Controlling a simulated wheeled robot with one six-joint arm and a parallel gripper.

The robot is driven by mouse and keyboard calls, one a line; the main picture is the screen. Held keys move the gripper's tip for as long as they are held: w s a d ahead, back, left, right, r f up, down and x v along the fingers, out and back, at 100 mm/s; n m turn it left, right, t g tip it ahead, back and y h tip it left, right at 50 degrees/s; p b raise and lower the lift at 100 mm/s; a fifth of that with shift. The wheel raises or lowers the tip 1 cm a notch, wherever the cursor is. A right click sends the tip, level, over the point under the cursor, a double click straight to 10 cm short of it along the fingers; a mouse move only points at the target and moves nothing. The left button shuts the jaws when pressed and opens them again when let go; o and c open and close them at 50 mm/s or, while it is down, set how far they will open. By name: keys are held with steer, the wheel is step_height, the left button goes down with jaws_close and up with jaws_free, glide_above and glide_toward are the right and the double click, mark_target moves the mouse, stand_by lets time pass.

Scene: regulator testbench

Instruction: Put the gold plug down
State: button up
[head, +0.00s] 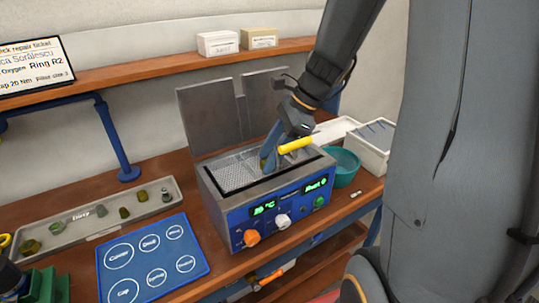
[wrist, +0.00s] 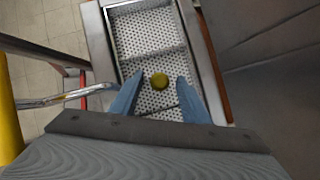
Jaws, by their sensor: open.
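The gold plug (wrist: 159,81) shows in the wrist view as a small round olive-gold piece over the perforated basket floor, between my fingertips and slightly beyond them. My gripper (wrist: 157,97) is open, with a visible gap between each blue finger and the plug. In the head view my gripper (head: 268,158) reaches down into the blue heated bath (head: 268,213), near the right end of its mesh basket (head: 236,172). The plug is hidden there behind the fingers and bath rim. I cannot tell exactly whether it rests on the mesh.
The bath's grey lid (head: 212,122) stands open behind. A teal bowl (head: 344,168) and white bin (head: 368,152) are to the right. A grey tray (head: 70,230) with several small parts and a blue labelled mat (head: 153,258) lie left. A yellow cylinder (head: 296,145) shows beside my gripper.

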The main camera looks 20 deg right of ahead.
steer(key=b+v, duration=0.2)
steer(key=v, duration=1)
steer(key=shift+r, duration=0.25)
